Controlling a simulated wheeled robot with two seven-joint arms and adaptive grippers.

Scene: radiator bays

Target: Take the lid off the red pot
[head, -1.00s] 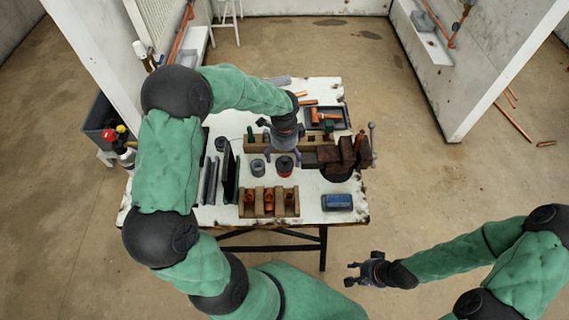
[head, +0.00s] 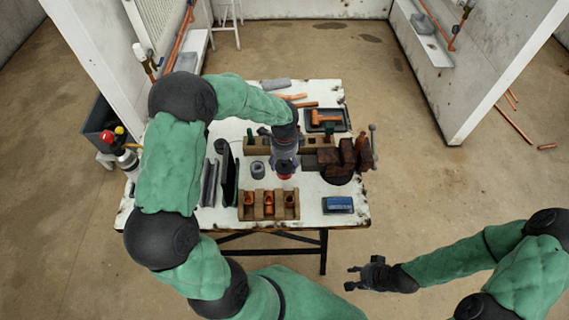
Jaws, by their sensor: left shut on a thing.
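The small red pot (head: 286,177) stands on the white workbench, in the middle, behind the wooden block with copper fittings. Its dark lid is hidden under my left gripper (head: 285,168). That gripper points down from above and is shut on the lid, right at the top of the pot. Whether the lid is clear of the pot cannot be seen. My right gripper (head: 350,276) is open and empty, off the front right of the bench.
A grey pot (head: 257,169) stands just left of the red one. A wooden block (head: 268,212) with copper fittings is in front, a blue box (head: 338,205) at front right, a vise (head: 345,160) at right. Dark upright plates (head: 230,176) stand left.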

